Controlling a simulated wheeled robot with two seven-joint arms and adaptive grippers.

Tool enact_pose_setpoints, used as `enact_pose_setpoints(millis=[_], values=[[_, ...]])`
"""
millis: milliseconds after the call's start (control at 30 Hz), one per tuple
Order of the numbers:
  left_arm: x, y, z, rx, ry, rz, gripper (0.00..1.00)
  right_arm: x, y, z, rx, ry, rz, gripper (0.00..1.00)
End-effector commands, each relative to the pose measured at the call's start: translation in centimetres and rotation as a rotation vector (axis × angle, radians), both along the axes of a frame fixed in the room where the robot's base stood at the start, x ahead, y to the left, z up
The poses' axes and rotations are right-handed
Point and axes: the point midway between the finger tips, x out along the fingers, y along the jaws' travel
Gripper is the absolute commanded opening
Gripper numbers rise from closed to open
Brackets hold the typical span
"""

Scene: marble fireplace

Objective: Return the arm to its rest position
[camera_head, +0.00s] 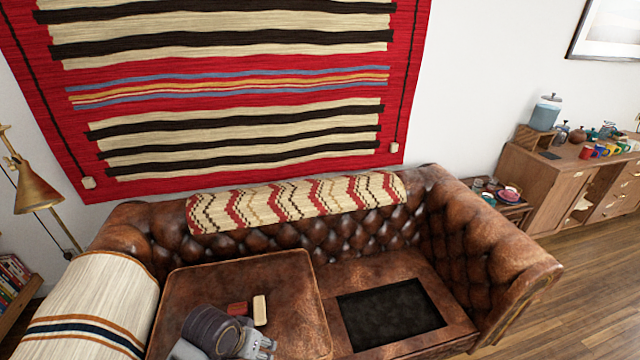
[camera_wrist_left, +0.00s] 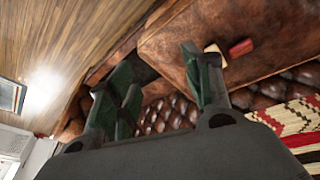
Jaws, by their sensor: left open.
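My left gripper (camera_head: 262,345) is at the bottom of the head view, over the front part of the sofa's left seat cushion (camera_head: 215,285). In the left wrist view its dark green fingers (camera_wrist_left: 160,80) are spread apart with nothing between them. A small red block (camera_head: 238,308) and a cream block (camera_head: 260,310) lie side by side on the cushion, just behind the gripper. In the left wrist view the red block (camera_wrist_left: 241,47) and cream block (camera_wrist_left: 215,55) show beyond one finger. My right gripper is in neither view.
The brown leather sofa's right seat has a dark rectangular area (camera_head: 390,313). A striped blanket (camera_head: 85,305) covers the left arm, and a patterned throw (camera_head: 295,203) lies along the back. A brass lamp (camera_head: 38,190) stands left. A wooden sideboard (camera_head: 560,190) with mugs stands right. Floor is open at lower right.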

Motion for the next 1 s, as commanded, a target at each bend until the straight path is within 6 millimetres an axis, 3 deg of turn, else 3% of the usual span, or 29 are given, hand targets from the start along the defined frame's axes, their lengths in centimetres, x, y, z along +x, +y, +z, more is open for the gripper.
enact_pose_setpoints(millis=[400,933,1000], values=[[-3.7,3.8,0.4,0.077,-0.034,0.025,0.51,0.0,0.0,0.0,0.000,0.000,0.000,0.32],[-6.2,6.8,0.7,0.146,-0.034,0.044,0.51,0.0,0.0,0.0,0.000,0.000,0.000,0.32],[-6.0,6.8,0.0,0.148,-0.033,0.041,0.51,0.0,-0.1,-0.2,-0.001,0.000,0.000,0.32]])
